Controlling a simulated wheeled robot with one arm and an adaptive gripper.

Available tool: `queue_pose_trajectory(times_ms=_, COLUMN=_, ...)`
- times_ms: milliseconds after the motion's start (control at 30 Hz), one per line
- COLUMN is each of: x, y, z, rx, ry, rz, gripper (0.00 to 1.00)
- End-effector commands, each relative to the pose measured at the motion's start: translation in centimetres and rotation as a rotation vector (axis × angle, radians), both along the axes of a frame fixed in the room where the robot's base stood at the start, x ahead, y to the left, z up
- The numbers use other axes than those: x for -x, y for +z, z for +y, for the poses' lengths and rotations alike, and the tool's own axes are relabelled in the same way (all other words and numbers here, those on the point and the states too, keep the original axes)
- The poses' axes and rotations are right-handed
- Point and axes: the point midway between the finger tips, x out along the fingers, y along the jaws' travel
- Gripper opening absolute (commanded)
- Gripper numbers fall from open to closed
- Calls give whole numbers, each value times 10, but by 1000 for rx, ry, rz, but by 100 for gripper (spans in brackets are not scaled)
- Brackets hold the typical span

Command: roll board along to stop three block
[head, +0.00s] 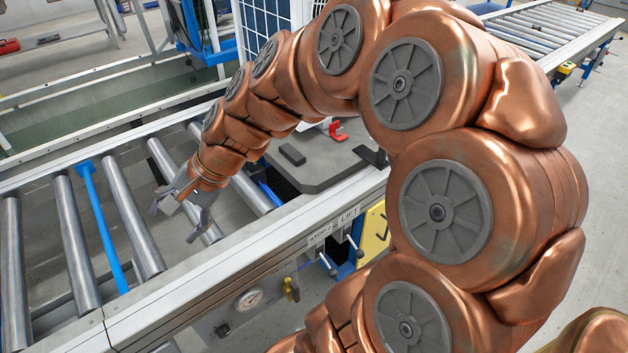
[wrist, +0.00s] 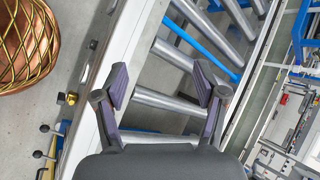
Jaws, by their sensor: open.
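The board is a dark grey flat plate (head: 335,165) on the conveyor, partly hidden behind my arm. A small black block (head: 292,154) and a part with a red handle (head: 337,131) sit on it. My gripper (head: 180,208) is open and empty over the rollers, left of the board and apart from it. Its two spread fingers show in the wrist view (wrist: 162,84) with rollers beyond them. A blue bar (head: 104,228) lies across the conveyor between rollers, further left; it also shows in the wrist view (wrist: 203,47). I cannot make out a stop three block.
The near conveyor rail (head: 240,259) carries a label reading "STOP 2" and "LIFT" (head: 333,226), with small levers (head: 326,264) and a gauge (head: 249,299) below. A blue-framed panel (head: 268,25) stands behind. Bare rollers (head: 132,220) lie to the left.

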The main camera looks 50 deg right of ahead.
Motion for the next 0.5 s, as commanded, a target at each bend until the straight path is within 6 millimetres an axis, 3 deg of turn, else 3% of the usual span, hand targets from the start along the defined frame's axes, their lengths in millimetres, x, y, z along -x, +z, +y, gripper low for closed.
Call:
queue_pose_trajectory(times_ms=33, x=-16, y=-22, z=-15, rx=-57, ry=-100, rz=-6, gripper=71)
queue_pose_trajectory(times_ms=233, x=-69, y=-48, z=-93, rx=-293, ry=-510, rz=-37, gripper=71)
queue_pose_trajectory(times_ms=367, x=-89, y=-70, z=-159, rx=-460, ry=-781, rz=-54, gripper=71)
queue_pose_trajectory(times_ms=500, x=-93, y=-101, z=-241, rx=-651, ry=-1074, rz=-71, gripper=71)
